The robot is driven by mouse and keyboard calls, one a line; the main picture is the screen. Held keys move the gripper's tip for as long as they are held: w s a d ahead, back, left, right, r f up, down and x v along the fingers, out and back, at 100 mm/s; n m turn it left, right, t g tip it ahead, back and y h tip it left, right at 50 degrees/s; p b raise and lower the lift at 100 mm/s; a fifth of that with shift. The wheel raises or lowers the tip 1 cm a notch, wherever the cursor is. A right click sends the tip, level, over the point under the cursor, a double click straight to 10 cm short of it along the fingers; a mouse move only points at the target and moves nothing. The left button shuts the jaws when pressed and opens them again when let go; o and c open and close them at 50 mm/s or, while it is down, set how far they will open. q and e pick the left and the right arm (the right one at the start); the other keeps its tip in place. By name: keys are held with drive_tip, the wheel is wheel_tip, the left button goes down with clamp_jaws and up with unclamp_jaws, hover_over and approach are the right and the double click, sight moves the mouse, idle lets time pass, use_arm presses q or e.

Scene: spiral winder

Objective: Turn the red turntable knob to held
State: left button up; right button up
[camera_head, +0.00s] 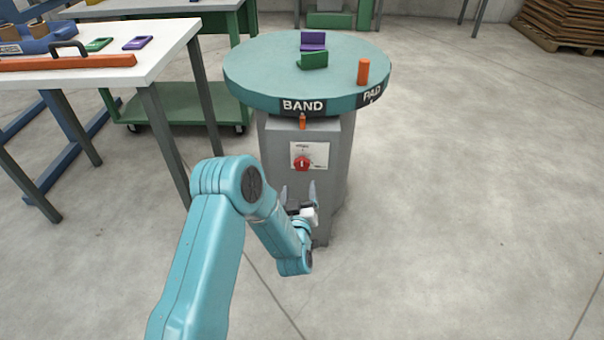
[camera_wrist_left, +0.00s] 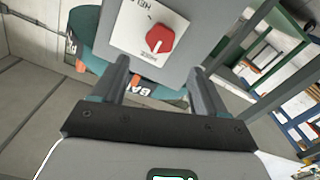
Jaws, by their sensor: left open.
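The red knob (camera_head: 302,163) sits on a white label plate (camera_head: 319,154) on the front of the grey pedestal (camera_head: 338,185) under the round teal turntable (camera_head: 245,77). In the left wrist view the red knob (camera_wrist_left: 159,39) shows close, with a white pointer line, ahead of the fingers. Printed words stand on either side of it on the plate, upside down in that view. My left gripper (camera_head: 298,190) is open and empty, just below the knob in the head view and apart from it. Its two fingers also show in the left wrist view (camera_wrist_left: 160,80). My right gripper is out of view.
On the turntable stand a purple piece (camera_head: 313,40), a green piece (camera_head: 313,60) and an orange peg (camera_head: 363,72). An orange pointer (camera_head: 302,121) juts out below the BAND label. A white table (camera_head: 165,50) stands at left. The floor at right is clear.

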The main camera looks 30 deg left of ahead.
sight(301, 166)
use_arm(q)
drive_tip(key=b+x, duration=0.2)
drive_tip(key=x, duration=0.6)
drive_tip(key=shift+w+a+f, duration=0.15)
drive_tip(key=shift+w, duration=0.05)
drive_tip(key=shift+w+a, duration=0.2)
drive_tip(key=shift+w, duration=0.25)
drive_tip(key=c, duration=1.1)
